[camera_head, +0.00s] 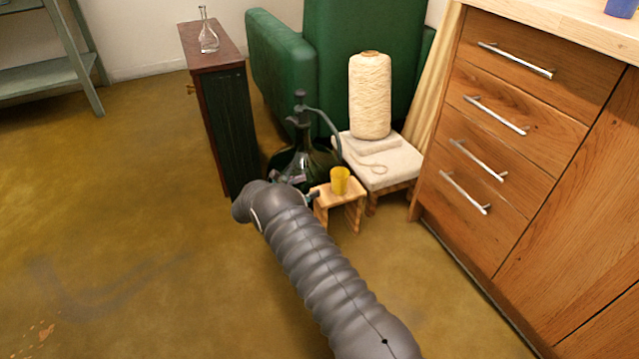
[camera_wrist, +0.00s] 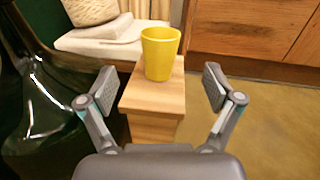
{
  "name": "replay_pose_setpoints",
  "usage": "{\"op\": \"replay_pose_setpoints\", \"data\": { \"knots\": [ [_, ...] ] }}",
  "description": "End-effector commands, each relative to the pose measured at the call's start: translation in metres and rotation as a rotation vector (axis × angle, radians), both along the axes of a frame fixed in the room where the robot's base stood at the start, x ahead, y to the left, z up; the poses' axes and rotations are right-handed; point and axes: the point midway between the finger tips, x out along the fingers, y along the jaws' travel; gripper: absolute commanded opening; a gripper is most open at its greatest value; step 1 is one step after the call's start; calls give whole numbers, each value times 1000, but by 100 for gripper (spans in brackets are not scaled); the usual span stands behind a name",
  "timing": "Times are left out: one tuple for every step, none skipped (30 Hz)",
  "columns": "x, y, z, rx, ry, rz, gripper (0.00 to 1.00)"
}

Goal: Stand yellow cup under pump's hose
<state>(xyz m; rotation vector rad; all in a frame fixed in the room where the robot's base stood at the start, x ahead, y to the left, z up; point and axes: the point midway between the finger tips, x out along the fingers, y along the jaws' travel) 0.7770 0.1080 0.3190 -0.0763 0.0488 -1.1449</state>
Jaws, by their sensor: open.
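The yellow cup (camera_head: 340,180) stands upright on a small wooden stool (camera_head: 341,203), which is beside the dark green glass demijohn (camera_head: 305,160). A pump (camera_head: 299,115) sits on top of the demijohn, and its grey hose (camera_head: 332,125) arcs to the right and hangs down near the cup. In the wrist view the cup (camera_wrist: 160,52) is at the far end of the stool top (camera_wrist: 157,92). My gripper (camera_wrist: 160,88) is open and empty, its fingers apart on either side of the stool, short of the cup. The hose end is not visible in the wrist view.
A cushioned stool (camera_head: 385,163) with a large cone of yarn (camera_head: 370,95) stands behind the cup. Wooden drawers (camera_head: 510,120) are to the right, a green armchair (camera_head: 360,40) behind, and a dark cabinet (camera_head: 222,110) with a glass flask (camera_head: 208,35) at left. The left floor is clear.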

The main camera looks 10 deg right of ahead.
Motion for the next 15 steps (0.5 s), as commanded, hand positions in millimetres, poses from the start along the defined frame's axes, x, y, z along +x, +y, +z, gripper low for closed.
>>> {"op": "replay_pose_setpoints", "data": {
  "knots": [
    [-1,2,0,0,0,0,90],
    [-1,3,0,0,0,0,90],
    [-2,4,0,0,0,0,90],
    [-2,4,0,0,0,-1,90],
    [-2,4,1,2,-1,-2,90],
    [-2,3,4,8,-3,-5,90],
    [-2,1,7,15,-6,-10,90],
    [-2,-1,12,26,-10,-17,90],
    [-3,-5,20,45,-18,-28,90],
    [-3,-8,27,64,-26,-39,90],
    [-4,-12,36,87,-35,-52,90],
    [-6,-19,48,121,-47,-72,90],
    [-8,-24,58,148,-59,-88,90],
    [-11,-30,68,179,-71,-105,90],
    [-15,-37,81,219,-87,-128,90]
  ]
}}
